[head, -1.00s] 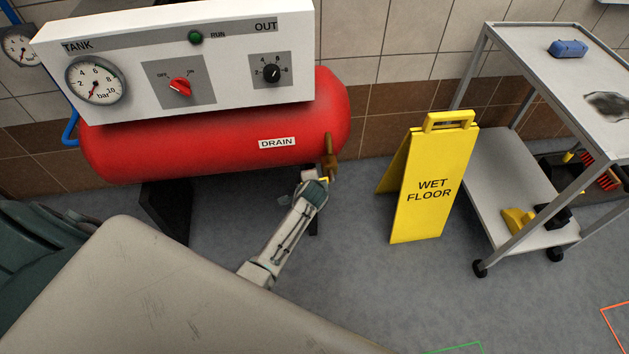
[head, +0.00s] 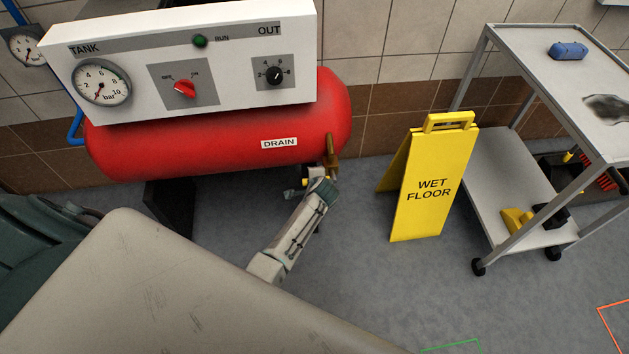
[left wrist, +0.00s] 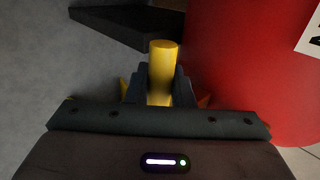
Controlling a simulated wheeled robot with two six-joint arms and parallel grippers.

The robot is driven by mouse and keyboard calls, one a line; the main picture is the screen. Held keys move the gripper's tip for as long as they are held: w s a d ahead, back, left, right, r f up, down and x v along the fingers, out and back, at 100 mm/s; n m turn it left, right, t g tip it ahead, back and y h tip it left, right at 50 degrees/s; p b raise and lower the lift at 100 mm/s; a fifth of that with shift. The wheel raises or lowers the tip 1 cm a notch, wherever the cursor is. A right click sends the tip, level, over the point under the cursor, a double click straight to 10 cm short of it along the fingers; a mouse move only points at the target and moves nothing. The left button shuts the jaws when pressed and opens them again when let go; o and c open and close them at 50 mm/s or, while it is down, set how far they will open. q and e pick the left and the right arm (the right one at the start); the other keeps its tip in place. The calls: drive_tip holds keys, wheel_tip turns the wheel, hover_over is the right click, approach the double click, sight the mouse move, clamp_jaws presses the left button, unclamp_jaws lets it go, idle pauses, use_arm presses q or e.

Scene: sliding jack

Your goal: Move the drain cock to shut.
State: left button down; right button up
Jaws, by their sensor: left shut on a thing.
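The drain cock shows as a brass fitting (head: 332,155) at the right end of the red tank, beside the DRAIN label (head: 280,143). A bit of yellow (head: 304,182) shows just left of my gripper, below the tank. In the left wrist view the cock's yellow handle (left wrist: 162,68) sticks out from between the dark fingers. My left gripper (head: 316,174) is under the tank end and shut on this handle. The gripper hides most of the cock's lower part in the head view. My right gripper is not in view.
The red tank (head: 200,140) hangs close above my left gripper, with a white gauge panel (head: 150,50) above it. A yellow wet floor sign (head: 425,185) stands to the right, then a grey cart (head: 500,180). The floor between the tank and sign is clear.

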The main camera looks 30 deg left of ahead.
use_arm(q)
drive_tip(key=c, duration=1.3)
unclamp_jaws()
drive_tip(key=shift+s+d+r, duration=0.25)
drive_tip(key=shift+r, duration=0.1)
drive_tip(key=v, duration=1)
drive_tip(key=shift+p, duration=0.45)
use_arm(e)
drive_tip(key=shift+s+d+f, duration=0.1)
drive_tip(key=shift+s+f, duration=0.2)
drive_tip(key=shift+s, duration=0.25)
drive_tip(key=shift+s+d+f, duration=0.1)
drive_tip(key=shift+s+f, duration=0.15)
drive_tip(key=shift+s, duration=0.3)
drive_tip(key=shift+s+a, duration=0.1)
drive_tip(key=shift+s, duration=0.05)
